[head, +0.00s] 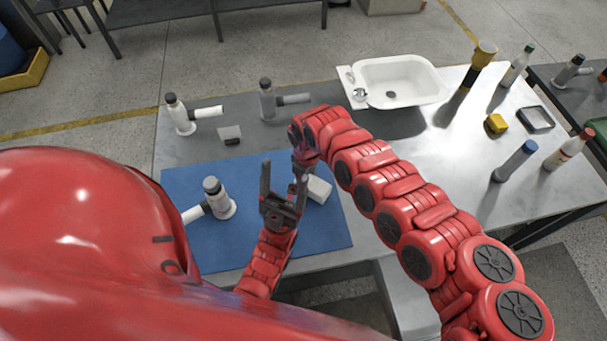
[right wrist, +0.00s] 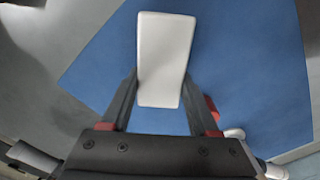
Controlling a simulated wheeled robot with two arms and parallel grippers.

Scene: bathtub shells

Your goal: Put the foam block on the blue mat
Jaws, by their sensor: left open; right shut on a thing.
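The white foam block (head: 319,188) shows over the right part of the blue mat (head: 325,228). In the right wrist view the block (right wrist: 165,50) sits between the fingers of my right gripper (right wrist: 160,84), which is shut on it, with the mat (right wrist: 245,65) behind it. I cannot tell whether the block touches the mat. In the head view my right gripper (head: 305,163) is mostly hidden by its arm. My left gripper (head: 284,172) is open and empty over the middle of the mat, just left of the block.
A white-and-grey pipe fitting (head: 217,199) stands on the mat's left part. Two similar fittings (head: 180,115) (head: 268,99) and a small grey-white piece (head: 230,134) stand behind it. A white bathtub shell (head: 400,82) is at the back. Bottles and a yellow sponge (head: 496,124) are at right.

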